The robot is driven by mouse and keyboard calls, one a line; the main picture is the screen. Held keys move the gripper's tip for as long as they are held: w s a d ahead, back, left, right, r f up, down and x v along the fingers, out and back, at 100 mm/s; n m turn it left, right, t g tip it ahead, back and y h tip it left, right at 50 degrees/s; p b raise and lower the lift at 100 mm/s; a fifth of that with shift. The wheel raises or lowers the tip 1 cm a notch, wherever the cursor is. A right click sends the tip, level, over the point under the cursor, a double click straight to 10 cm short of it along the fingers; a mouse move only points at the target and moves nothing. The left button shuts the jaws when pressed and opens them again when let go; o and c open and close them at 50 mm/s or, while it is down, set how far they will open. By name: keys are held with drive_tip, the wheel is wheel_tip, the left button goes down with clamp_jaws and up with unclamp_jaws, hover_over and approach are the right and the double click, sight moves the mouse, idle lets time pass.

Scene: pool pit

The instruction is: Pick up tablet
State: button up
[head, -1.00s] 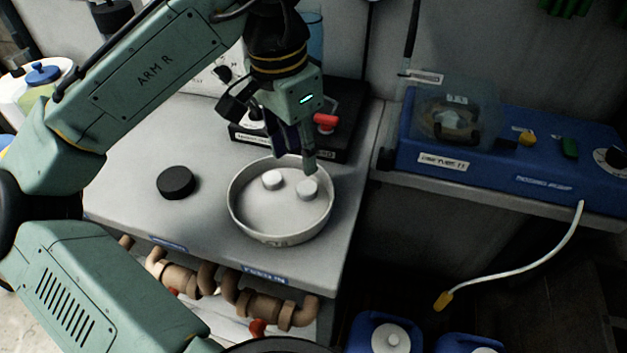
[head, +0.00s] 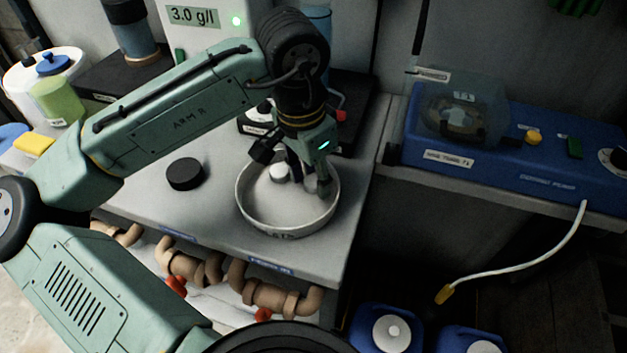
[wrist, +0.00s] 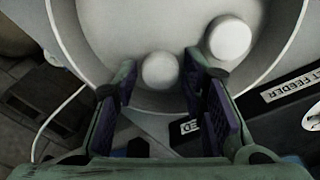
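Two white round tablets lie in a pale round dish (head: 262,213) on the grey bench. The left tablet (head: 279,173) is in plain sight, and it also shows in the wrist view (wrist: 229,38), outside the fingers. The right tablet (head: 310,187) is partly hidden by my gripper (head: 309,182) in the head view. In the wrist view this tablet (wrist: 160,69) sits between the tips of my open gripper (wrist: 157,82), with visible gaps on both sides. My fingers reach down inside the dish near its right rim.
A black puck (head: 186,174) stands left of the dish. A black unit with a red knob (head: 341,115) is behind it. A blue pump unit (head: 492,150) is at right, across a gap. Pipes (head: 262,296) run below the bench's front edge.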

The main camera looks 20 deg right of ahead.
drive_tip(key=c, duration=0.6)
drive_tip(key=shift+r, duration=0.1)
